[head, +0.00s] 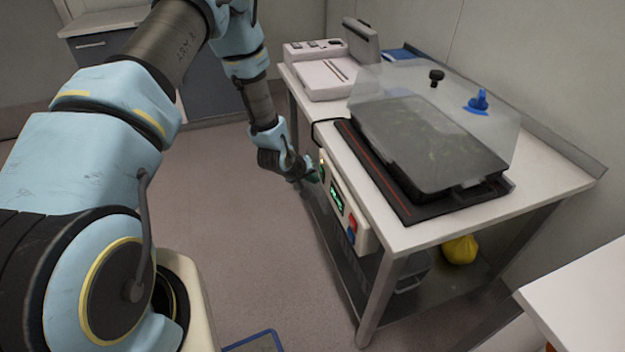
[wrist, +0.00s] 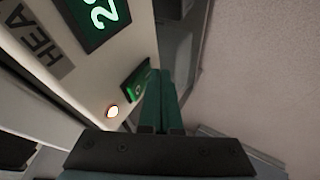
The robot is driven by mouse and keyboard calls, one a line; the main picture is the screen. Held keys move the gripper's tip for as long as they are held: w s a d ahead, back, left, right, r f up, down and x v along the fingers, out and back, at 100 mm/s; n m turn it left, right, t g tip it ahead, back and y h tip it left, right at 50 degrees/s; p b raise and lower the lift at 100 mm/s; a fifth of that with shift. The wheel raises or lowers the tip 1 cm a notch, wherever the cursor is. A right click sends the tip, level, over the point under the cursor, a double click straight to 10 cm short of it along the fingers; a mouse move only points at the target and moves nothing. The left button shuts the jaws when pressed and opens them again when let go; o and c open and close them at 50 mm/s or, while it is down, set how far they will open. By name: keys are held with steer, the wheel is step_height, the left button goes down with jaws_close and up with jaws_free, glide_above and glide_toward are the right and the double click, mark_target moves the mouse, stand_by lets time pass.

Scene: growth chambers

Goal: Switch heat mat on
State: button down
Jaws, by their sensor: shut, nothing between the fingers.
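The heat mat (head: 403,207), black with a red stripe, lies on the white-topped table under a dark tray. Its pale control box (head: 362,237) is fixed to the table's front edge, with a lit green display (head: 337,199). The display also shows in the wrist view (wrist: 97,18), beside lettering that reads "HEA". A green rocker switch (wrist: 137,86) in a dark frame and a small glowing lamp (wrist: 112,111) sit at the box's end. My gripper (head: 313,177) is shut and empty, its green fingertips (wrist: 160,76) close beside the switch. I cannot tell whether they touch it.
A red button and a blue button (head: 351,236) are at the box's near end. A white device (head: 325,75) stands at the table's back.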

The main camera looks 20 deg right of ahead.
steer(key=shift+d+r, duration=0.1)
steer(key=shift+r, duration=0.15)
